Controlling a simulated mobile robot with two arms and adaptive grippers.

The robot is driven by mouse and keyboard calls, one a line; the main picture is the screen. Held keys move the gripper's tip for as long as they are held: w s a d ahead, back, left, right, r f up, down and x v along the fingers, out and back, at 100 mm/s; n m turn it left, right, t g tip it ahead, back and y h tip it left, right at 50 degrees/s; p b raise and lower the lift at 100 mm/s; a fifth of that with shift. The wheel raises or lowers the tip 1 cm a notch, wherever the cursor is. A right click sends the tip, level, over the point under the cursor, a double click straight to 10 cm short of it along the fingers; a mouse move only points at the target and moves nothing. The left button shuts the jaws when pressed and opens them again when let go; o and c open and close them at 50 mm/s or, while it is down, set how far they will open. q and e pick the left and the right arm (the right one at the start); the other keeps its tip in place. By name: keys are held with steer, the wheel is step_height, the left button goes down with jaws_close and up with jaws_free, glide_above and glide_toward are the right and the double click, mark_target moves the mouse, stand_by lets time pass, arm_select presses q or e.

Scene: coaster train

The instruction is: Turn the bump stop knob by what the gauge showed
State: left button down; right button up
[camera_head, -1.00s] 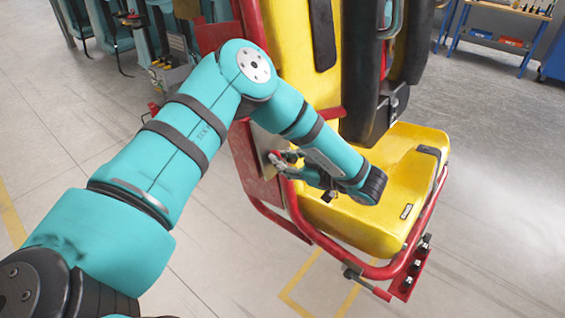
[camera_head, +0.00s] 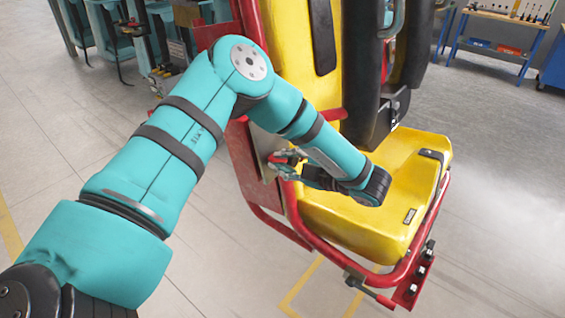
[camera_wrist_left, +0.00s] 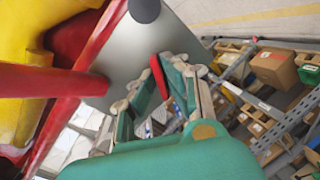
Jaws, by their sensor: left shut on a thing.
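The bump stop knob appears as a small red part (camera_head: 283,156) in front of a grey metal plate (camera_head: 268,146) on the red side frame of the yellow seat. My left gripper (camera_head: 276,162) is shut on it at the plate. In the left wrist view the red knob (camera_wrist_left: 158,76) shows between the fingertips of the gripper (camera_wrist_left: 158,86), with the metal plate (camera_wrist_left: 135,50) behind. The fingers hide part of the knob, and I see no readable marks on it. No gauge can be made out. My right gripper is out of both views.
The yellow seat (camera_head: 345,222) and its red tubular frame (camera_head: 318,243) are close beside my left gripper. Black padded restraints (camera_head: 364,80) hang above the seat. A workbench (camera_head: 505,30) stands far right. The floor at front right is clear.

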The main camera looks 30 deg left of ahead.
arm_select(q)
steer(key=shift+d, duration=0.1)
stand_by(0.4)
steer(key=c, duration=1.4)
jaws_free()
steer(key=shift+d, duration=0.15)
steer(key=v, duration=1.2)
steer(key=shift+r, duration=0.15)
